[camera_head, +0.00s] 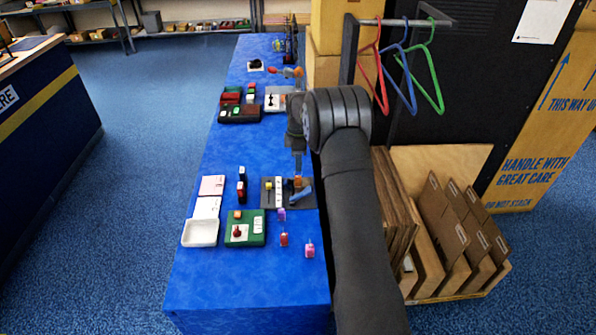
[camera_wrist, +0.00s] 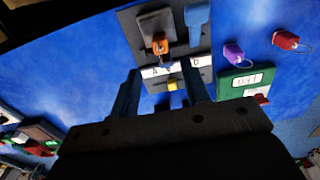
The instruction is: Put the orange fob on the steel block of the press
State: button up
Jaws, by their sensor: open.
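The press (camera_head: 266,202) is a dark grey plate with a white lettered strip, a yellow part and a blue lever (camera_head: 301,194); it also shows in the wrist view (camera_wrist: 142,40). Its grey steel block (camera_wrist: 155,20) is at the plate's far end in the wrist view. The orange fob (camera_wrist: 160,44) is at the block's near edge, its ring toward me; it appears to rest on the block. The fob also shows in the head view (camera_head: 298,183). My gripper (camera_wrist: 160,68) is open and empty, its fingertips apart from the fob. In the head view my gripper (camera_head: 298,168) is above the press.
A purple fob (camera_head: 281,214), a red fob (camera_head: 284,239) and a pink fob (camera_head: 310,250) stand near the press. A green box (camera_head: 258,239) and a white tray (camera_head: 200,233) are to the left. Hangers (camera_head: 408,75) hang at the right. The table's front is clear.

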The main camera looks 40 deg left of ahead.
aim_at(298, 177)
jog(key=shift+r, duration=1.55)
jog(key=shift+f, duration=0.1)
notch_tip(298, 177, down, 12)
jog(key=shift+f, duration=0.1)
jog(key=shift+r, duration=1.95)
jog(key=shift+f, duration=0.1)
